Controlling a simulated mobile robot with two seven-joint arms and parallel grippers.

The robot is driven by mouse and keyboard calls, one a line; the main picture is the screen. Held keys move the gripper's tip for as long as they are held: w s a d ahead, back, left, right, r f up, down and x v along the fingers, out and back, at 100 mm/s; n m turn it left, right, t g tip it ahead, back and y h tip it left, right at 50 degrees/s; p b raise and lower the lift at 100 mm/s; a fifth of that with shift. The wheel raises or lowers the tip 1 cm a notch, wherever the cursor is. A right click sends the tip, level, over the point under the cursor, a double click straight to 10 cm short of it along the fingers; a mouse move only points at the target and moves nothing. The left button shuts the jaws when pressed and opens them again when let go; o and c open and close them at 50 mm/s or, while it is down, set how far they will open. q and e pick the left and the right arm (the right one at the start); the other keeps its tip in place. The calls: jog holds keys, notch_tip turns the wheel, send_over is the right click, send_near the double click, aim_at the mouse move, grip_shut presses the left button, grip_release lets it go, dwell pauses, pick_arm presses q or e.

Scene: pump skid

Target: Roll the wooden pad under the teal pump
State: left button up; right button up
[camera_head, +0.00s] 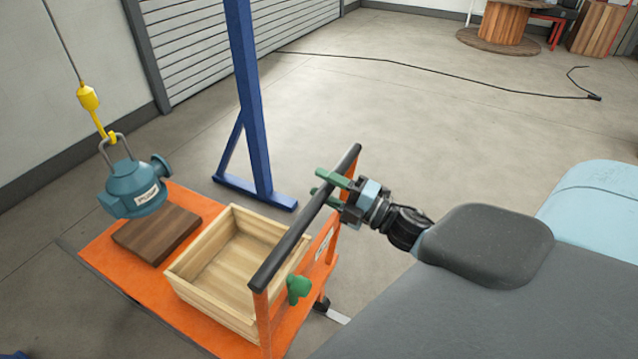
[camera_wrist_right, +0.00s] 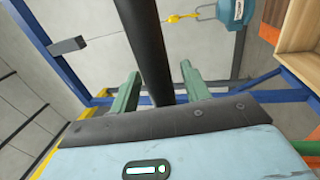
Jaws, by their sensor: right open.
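The teal pump (camera_head: 135,188) hangs by its grey bail from a yellow hook (camera_head: 107,136); it also shows in the wrist view (camera_wrist_right: 234,12). The dark wooden pad (camera_head: 157,235) lies on the far left end of an orange cart (camera_head: 93,252). The pump overlaps the pad's far left part in the head view; I cannot tell whether it is directly above or how big the gap is. My right gripper (camera_head: 328,184) is open, its green fingers on either side of the cart's black handle bar (camera_head: 300,222). The wrist view shows the bar between them (camera_wrist_right: 158,93).
A pale, empty-looking wooden crate (camera_head: 226,262) sits on the cart between pad and handle. A blue post with a braced foot (camera_head: 250,110) stands behind the cart. A green knob-like part (camera_head: 298,289) is at the handle's near post.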

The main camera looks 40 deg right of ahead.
pick_arm(q)
jog(key=shift+s+f+b, duration=0.3)
jog(key=shift+f+b, duration=0.25)
jog(key=shift+f, duration=0.1)
pick_arm(e)
jog(key=v, duration=0.6)
jog(key=shift+s, duration=0.2)
pick_arm(q)
jog(key=shift+w, duration=0.1)
